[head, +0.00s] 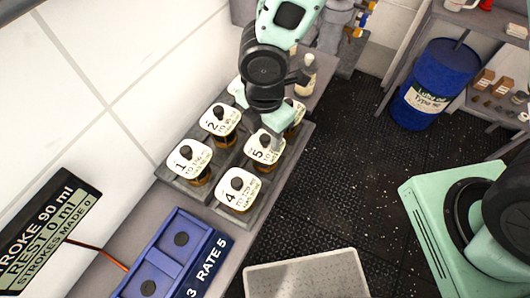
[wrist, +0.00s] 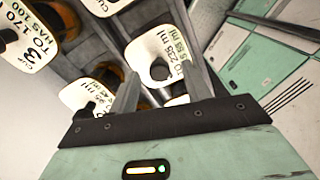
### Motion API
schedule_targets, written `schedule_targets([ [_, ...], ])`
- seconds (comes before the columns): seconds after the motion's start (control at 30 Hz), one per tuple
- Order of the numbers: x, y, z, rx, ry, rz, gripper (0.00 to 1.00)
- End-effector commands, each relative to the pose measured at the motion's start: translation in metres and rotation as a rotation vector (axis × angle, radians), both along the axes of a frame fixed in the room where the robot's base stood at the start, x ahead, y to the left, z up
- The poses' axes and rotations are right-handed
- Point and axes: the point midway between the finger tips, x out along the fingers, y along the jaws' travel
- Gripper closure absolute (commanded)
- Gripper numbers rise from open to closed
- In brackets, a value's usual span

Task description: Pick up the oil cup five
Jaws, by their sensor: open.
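Oil cup five (head: 260,155) has a white label lid marked 5, a dark knob and a brown body. It stands upright in the right column of a grey compartment rack (head: 222,208), behind cup four (head: 239,190). My gripper (head: 277,138) is over its far edge, pointing down, and partly covers it. In the wrist view my gripper (wrist: 162,70) is open, with a white lid (wrist: 150,48) and its knob between or just beyond the fingers. That lid's number is not readable there. Whether the fingers touch it I cannot tell.
Cup one (head: 189,160) and cup two (head: 220,122) stand in the left column; more cups are partly hidden behind my arm. A blue unit (head: 172,252) and a stroke display (head: 40,228) are at the front left. A blue drum (head: 435,85) stands across the open floor.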

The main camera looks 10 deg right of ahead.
Motion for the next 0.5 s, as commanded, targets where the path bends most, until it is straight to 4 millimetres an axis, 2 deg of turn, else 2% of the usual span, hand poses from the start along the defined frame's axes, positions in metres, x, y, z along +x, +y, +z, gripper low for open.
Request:
schedule_targets([
  [0.13, -0.001, 0.0, -0.018, -0.001, 0.001, 0.001, 0.52],
  [0.4, 0.0, 0.0, -0.022, 0.001, -0.001, 0.001, 0.52],
  [0.43, 0.0, 0.0, -0.022, 0.001, -0.001, 0.001, 0.54],
  [0.5, 0.0, 0.0, -0.022, 0.0, 0.0, 0.0, 0.74],
])
